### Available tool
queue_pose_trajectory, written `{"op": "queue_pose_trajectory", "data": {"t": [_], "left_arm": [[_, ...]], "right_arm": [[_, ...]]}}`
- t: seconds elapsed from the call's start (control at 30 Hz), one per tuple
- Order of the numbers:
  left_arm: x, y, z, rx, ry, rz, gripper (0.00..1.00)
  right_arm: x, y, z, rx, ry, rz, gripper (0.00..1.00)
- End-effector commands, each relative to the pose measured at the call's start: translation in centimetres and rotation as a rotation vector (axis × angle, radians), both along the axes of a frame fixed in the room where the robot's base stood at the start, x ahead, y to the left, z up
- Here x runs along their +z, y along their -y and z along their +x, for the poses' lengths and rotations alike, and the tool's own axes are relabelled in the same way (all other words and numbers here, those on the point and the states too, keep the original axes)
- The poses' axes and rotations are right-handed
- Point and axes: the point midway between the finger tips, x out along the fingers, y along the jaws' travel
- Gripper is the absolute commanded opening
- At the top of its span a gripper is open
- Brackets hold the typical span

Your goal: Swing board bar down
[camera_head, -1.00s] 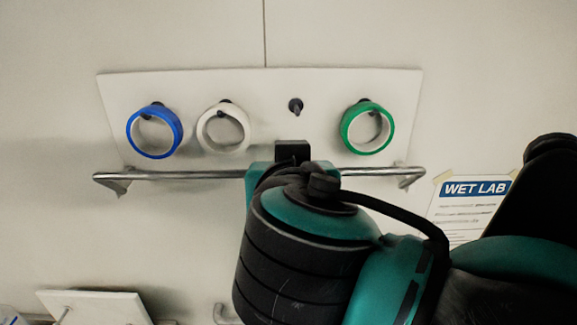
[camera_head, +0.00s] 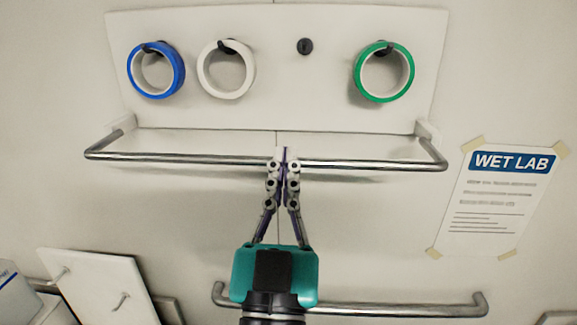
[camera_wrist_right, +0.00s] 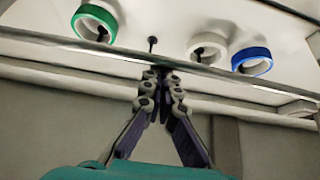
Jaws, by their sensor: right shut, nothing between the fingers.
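The board bar (camera_head: 200,158) is a thin metal rod on side arms, standing out below the lower edge of the white board (camera_head: 270,112). It runs level across the head view and also crosses the wrist view (camera_wrist_right: 230,78). My right gripper (camera_head: 283,152) points up at the middle of the bar, its fingers shut together and empty. The fingertips overlap the bar in the head view and lie close by it in the wrist view (camera_wrist_right: 158,78); I cannot tell whether they touch. My left gripper is not in view.
Blue (camera_head: 133,76), white (camera_head: 205,75) and green (camera_head: 408,75) tape rolls hang on the board's pegs beside a bare peg (camera_head: 305,46). A second metal rail (camera_head: 400,310) is below. A WET LAB sheet (camera_head: 490,205) is at right, a white panel (camera_head: 95,285) lower left.

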Motion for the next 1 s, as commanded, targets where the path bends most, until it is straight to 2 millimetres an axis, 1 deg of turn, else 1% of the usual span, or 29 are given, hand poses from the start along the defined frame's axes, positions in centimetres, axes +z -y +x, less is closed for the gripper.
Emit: {"op": "queue_pose_trajectory", "data": {"t": [0.03,0.3,1.0], "left_arm": [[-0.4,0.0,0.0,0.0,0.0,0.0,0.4],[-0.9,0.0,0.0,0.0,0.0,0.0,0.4],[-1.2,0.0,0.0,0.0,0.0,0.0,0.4]], "right_arm": [[-0.6,0.0,0.1,-0.004,0.027,-0.001,0.0],[-1.5,0.0,0.1,0.0,0.027,0.0,0.0],[-2.2,0.0,0.2,0.001,0.022,0.001,0.0]]}}
